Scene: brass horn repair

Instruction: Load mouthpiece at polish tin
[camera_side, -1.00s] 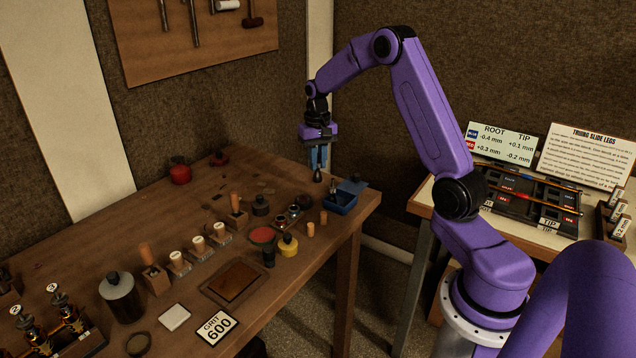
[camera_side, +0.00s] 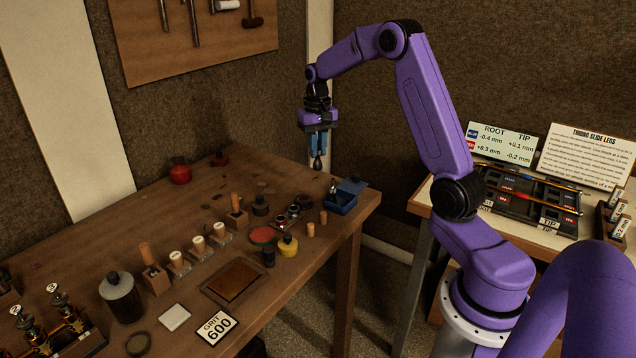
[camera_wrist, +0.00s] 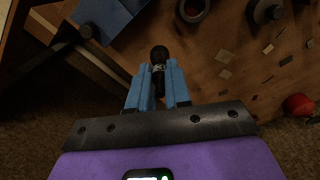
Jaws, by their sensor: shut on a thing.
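My gripper (camera_side: 318,153) has blue fingers shut on a small dark, round-ended piece (camera_side: 317,164). It hangs upright in the air above the far right part of the bench. I cannot tell for sure whether this piece is the mouthpiece. In the wrist view the fingers (camera_wrist: 158,82) close on its sides, and its dark round end (camera_wrist: 159,53) points away from the wrist with a paler band below. A shallow round tin with a reddish face (camera_side: 262,235) sits on the bench, left of and nearer than my gripper; it may be the polish tin.
A blue open box (camera_side: 340,205) stands at the bench's right edge, a small silvery piece at its rim; it also shows in the wrist view (camera_wrist: 108,18). Dark ringed parts (camera_side: 294,211), a yellow jar (camera_side: 288,247) and wooden pegs (camera_side: 310,230) crowd nearby. The bench's far middle is fairly clear.

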